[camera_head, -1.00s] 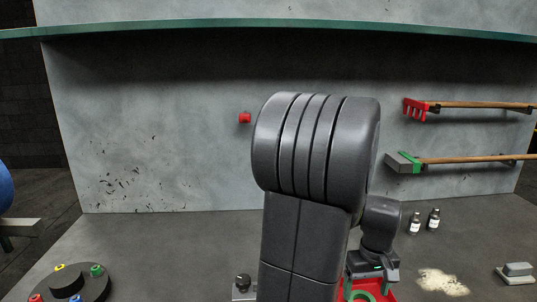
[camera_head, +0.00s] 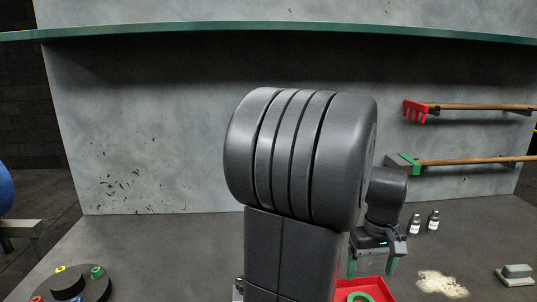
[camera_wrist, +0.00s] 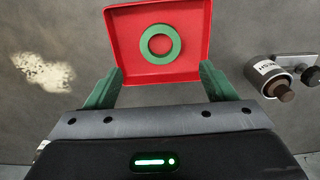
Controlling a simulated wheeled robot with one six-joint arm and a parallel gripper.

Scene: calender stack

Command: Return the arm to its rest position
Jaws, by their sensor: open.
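My gripper (camera_wrist: 160,88) is open and empty, with its two green fingers spread wide in the wrist view. In the head view it (camera_head: 372,266) hangs at the right of my dark arm, above the red tray (camera_head: 376,284). The tray also shows in the wrist view (camera_wrist: 122,62), beyond the fingertips. A green ring (camera_wrist: 160,44) lies flat in the tray, apart from the fingers; part of it shows in the head view (camera_head: 360,298). My arm hides the middle of the bench and wall in the head view.
Two small bottles (camera_head: 432,221) and a pale powder patch (camera_head: 441,285) are right of my gripper. A grey block (camera_head: 517,272) lies farther right. Tools with wooden handles (camera_head: 470,160) hang on the wall. A round holder with coloured rings (camera_head: 80,286) stands at left. A labelled cylinder (camera_wrist: 266,74) lies near the tray.

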